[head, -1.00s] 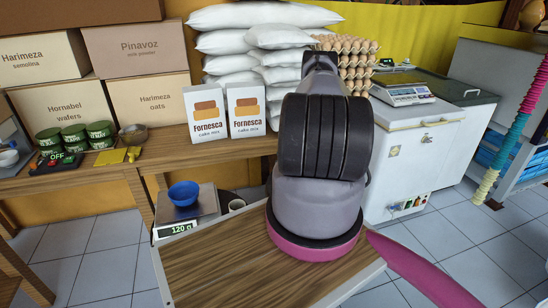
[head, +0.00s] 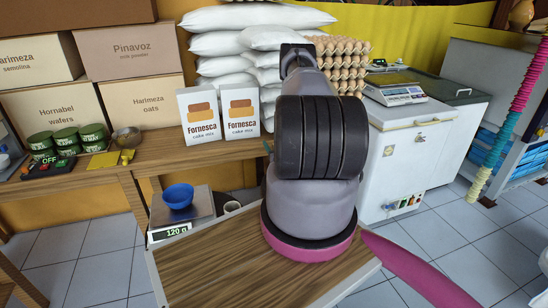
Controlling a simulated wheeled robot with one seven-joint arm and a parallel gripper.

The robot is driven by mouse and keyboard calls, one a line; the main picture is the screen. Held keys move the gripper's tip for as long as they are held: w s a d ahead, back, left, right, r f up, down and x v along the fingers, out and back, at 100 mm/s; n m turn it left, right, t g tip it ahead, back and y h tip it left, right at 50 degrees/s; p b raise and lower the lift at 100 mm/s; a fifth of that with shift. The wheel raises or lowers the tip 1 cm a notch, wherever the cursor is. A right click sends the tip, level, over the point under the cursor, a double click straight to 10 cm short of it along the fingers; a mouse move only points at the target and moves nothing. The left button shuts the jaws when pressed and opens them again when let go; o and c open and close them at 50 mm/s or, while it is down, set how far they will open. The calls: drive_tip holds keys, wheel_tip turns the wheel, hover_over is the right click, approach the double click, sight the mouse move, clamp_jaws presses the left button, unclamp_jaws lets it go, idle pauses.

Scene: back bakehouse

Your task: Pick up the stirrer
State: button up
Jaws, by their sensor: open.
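I cannot make out a stirrer in the head view. My arm stands in the middle of the picture and hides part of the bench and wall behind it. My gripper is not visible; the arm's far end is a dark piece at the top, and no fingers show. A small yellow item, too small to name, lies on a yellow pad (head: 103,160) on the wooden bench at the left.
A blue bowl (head: 178,195) sits on a scale (head: 167,231) reading 120 g, with a small cup (head: 232,207) beside it. A white chest (head: 410,155) stands right; tiled floor (head: 480,250) is open there.

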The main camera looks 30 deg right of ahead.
clamp_jaws()
